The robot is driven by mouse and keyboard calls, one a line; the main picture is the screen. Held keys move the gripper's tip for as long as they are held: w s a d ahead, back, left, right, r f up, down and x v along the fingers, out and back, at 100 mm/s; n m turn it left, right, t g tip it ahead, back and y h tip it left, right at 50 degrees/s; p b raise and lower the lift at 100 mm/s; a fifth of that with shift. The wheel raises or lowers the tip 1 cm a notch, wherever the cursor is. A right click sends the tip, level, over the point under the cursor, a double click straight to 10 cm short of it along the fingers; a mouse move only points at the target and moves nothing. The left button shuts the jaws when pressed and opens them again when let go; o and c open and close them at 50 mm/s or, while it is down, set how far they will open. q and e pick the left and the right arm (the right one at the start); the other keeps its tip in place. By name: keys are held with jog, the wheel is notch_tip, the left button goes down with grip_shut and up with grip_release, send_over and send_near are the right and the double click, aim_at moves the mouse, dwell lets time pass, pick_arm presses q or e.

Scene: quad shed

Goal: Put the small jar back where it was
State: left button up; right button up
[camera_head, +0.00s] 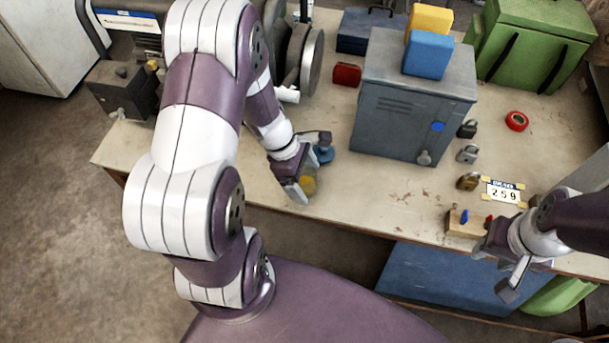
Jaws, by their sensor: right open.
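A small jar with a yellow body (309,186) is at the front part of the workbench (385,195), left of the grey cabinet. My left gripper (313,168) is right at it, with one finger in front of it and partly covering it. A round blue piece (324,154) shows just behind the yellow part, beside the other finger; I cannot tell whether it is the jar's lid. Whether the fingers touch the jar, or whether it stands on the bench, is not clear. My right gripper (503,272) is open and empty, off the bench's front edge at the right.
Padlocks (468,154), red tape (516,121), a number card (503,191) and a wooden block with pegs (466,224) lie right. The front middle is clear.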

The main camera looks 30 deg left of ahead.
pick_arm(q)
jog(key=shift+r, duration=0.35)
jog(key=p+v, duration=0.1)
jog(key=v, duration=0.4)
jog(key=shift+a+r+p, duration=0.1)
jog(key=shift+r+p, duration=0.05)
jog(key=shift+p, duration=0.2)
jog(key=a, duration=0.4)
jog(key=s+a+b, duration=0.1)
jog(key=a, duration=0.2)
jog(key=s+a, duration=0.1)
jog(key=a, duration=0.3)
jog(key=shift+s+a+f, duration=0.2)
jog(key=shift+a+f, duration=0.1)
